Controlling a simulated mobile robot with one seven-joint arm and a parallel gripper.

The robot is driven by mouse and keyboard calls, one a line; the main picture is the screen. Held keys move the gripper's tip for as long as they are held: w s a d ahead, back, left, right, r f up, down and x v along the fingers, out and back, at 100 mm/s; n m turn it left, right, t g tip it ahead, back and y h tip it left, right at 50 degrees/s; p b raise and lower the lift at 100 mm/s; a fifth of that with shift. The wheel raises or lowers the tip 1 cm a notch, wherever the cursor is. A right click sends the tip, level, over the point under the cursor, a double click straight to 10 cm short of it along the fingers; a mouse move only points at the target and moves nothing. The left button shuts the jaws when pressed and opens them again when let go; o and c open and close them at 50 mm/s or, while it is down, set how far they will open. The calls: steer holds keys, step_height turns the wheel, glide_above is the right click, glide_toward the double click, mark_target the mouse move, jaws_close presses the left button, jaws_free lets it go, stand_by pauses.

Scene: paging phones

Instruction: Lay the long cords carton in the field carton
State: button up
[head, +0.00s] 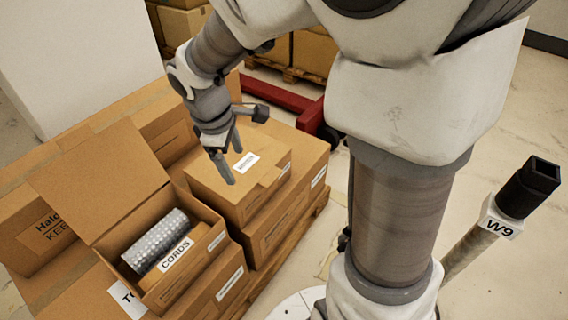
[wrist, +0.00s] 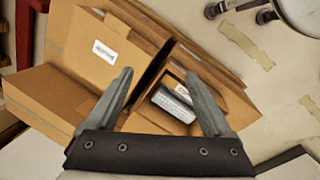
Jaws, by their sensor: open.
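An open brown carton, which I take to be the field carton (head: 98,182), stands at left in the head view with its lid flap raised. Inside it lies a silver bubble-wrapped roll (head: 157,241); the roll also shows in the wrist view (wrist: 173,103). A brown surface with a CORDS label, seemingly the long cords carton (head: 175,255), lies along the roll's near side. It looks to be inside the open carton. My gripper (head: 234,168) is open and empty, above a closed, labelled carton right of the open one. Its spread fingers show in the wrist view (wrist: 159,73).
The closed carton (head: 228,194) stands on larger stacked cartons on a wooden pallet. A red pallet jack (head: 290,98) is behind. More cartons stand at left and back. A post marked W9 (head: 497,221) is at right.

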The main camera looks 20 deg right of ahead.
steer(key=s+d+r+m+t+y, duration=0.1)
steer(key=s+d+r+m+t, duration=0.1)
steer(key=s+r+m, duration=0.3)
steer(key=s+d+r+m+t, duration=0.2)
steer(key=s+r+m, duration=0.4)
steer(key=s, duration=0.4)
steer(key=shift+s+d+m+y, duration=0.3)
steer(key=shift+d+m+y, duration=0.1)
steer(key=shift+r, duration=0.1)
step_height(320, 180, up, 18)
steer(key=p, duration=1.8)
steer(key=shift+r, duration=0.1)
